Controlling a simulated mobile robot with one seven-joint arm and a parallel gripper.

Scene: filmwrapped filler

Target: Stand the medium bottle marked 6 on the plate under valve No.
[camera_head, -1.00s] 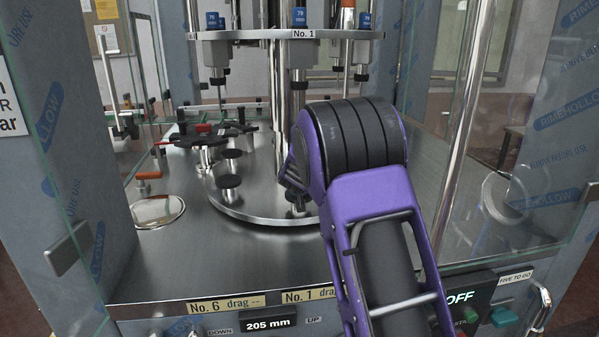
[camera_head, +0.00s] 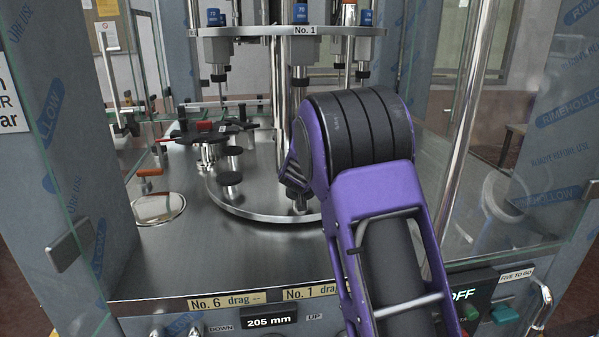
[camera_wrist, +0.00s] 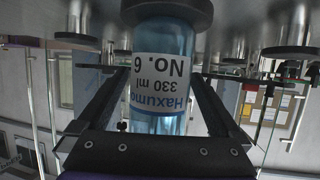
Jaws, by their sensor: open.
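In the wrist view, which is upside down, a clear blue bottle (camera_wrist: 160,92) has a white label reading Haxumo, 330 ml, No. 6. Its base meets a dark round plate (camera_wrist: 166,12), and it looks upright there. My gripper (camera_wrist: 155,70) has its two fingers apart, one on each side of the bottle; whether either touches it I cannot tell. In the head view my purple arm hides the bottle, its plate and my gripper. A tag reading No. 1 (camera_head: 307,30) is on the upper ring, with a blue-topped valve (camera_head: 300,15) above it.
Several black plates on posts (camera_head: 231,152) stand on the round steel carousel (camera_head: 262,214). A steel deck (camera_head: 215,258) lies in front. Glass panes and grey posts (camera_head: 80,130) flank the opening. A front panel shows 205 mm (camera_head: 269,320). A flat disc (camera_head: 158,208) lies at left.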

